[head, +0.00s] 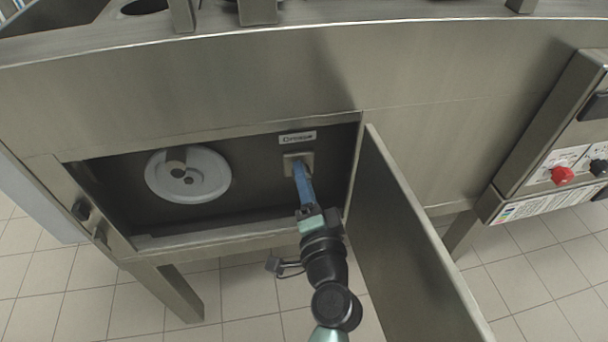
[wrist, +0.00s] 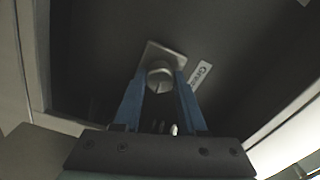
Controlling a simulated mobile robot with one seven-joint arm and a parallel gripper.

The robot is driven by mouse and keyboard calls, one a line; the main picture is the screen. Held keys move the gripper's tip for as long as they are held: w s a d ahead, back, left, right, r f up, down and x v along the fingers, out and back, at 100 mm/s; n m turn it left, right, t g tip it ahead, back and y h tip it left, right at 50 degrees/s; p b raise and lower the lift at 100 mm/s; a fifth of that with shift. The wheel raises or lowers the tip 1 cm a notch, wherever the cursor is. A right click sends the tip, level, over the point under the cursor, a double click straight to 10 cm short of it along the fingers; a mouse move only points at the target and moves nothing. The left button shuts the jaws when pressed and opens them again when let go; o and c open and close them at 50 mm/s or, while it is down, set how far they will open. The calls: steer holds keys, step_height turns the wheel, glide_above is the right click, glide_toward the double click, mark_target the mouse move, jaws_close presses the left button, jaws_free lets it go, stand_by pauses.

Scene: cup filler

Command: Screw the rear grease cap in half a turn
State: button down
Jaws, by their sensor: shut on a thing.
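The round metal grease cap (wrist: 159,84) sits on a square plate (wrist: 150,52) on the dark back wall of the open compartment. A thin slanted line shows on the cap's face. My gripper (wrist: 162,78) is shut on the cap, with one blue finger on each side of it. In the head view my gripper (head: 299,170) reaches into the right part of the compartment, in front of the plate (head: 306,158). The fingers hide most of the cap there. A white label (head: 297,138) is above the plate; it also shows in the wrist view (wrist: 200,74).
The hinged door (head: 410,245) stands open, close to the right of my arm. A pale grey disc (head: 205,178) is on the compartment's left side. The lower sill (head: 215,236) runs under my gripper. A control box (head: 545,180) with a red knob (head: 562,175) is farther right.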

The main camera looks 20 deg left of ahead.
steer(key=shift+f+m+p, duration=0.1)
steer(key=shift+m+p, duration=3.5)
steer(key=shift+m, duration=4.9)
steer(key=shift+c, duration=2.3)
jaws_free()
steer(key=p+v, duration=0.2)
steer(key=v, duration=1.1)
